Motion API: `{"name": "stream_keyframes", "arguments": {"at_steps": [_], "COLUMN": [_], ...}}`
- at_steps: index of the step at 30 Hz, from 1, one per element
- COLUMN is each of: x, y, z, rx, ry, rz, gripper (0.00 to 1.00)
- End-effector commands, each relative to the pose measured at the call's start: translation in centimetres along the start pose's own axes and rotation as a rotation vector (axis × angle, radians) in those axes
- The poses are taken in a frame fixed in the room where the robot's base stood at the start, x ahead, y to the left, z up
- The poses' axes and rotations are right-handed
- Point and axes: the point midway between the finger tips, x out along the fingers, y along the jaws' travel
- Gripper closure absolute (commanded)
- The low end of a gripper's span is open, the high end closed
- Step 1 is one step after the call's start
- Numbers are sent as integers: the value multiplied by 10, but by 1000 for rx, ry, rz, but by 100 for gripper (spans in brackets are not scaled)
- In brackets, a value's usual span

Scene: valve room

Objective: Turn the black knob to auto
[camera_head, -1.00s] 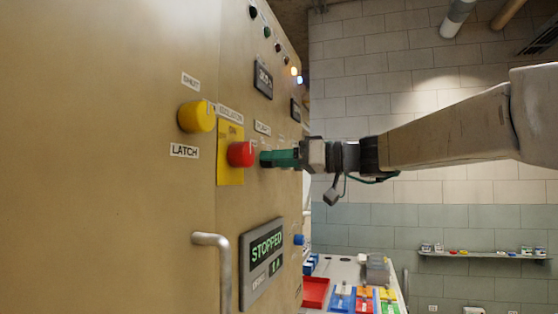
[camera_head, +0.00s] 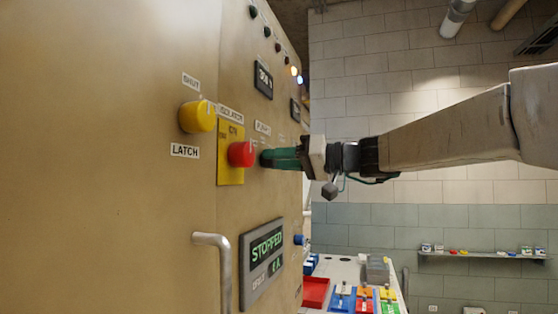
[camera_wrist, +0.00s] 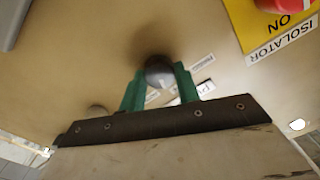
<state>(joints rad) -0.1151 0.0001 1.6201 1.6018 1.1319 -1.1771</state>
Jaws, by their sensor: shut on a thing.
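The black knob (camera_wrist: 158,72) is on the tan cabinet front and shows dark and round between my green fingers in the wrist view. My gripper (camera_wrist: 160,84) is shut on it, with one finger on each side. In the head view my gripper (camera_head: 272,158) reaches the panel from the right, just right of the red knob, and hides the black knob there. Small white labels (camera_wrist: 201,61) sit beside the knob, partly covered by a finger. I cannot read an auto mark or tell where the knob points.
A red knob (camera_head: 241,153) on a yellow isolator plate (camera_head: 230,176) is close left of my gripper. A yellow knob (camera_head: 197,116) and a bent handle (camera_head: 224,265) stick out further left. A display (camera_head: 262,262) reads STOPPED. A table with coloured trays stands below right.

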Motion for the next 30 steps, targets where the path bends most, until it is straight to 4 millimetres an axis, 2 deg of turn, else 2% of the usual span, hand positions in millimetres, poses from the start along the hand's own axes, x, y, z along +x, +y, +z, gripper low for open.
{"name": "stream_keyframes", "arguments": {"at_steps": [15,30], "x": [0,0], "y": [1,1], "z": [1,1], "rx": [390,508], "ry": [10,13], "rz": [-1,-1], "gripper": [91,91]}}
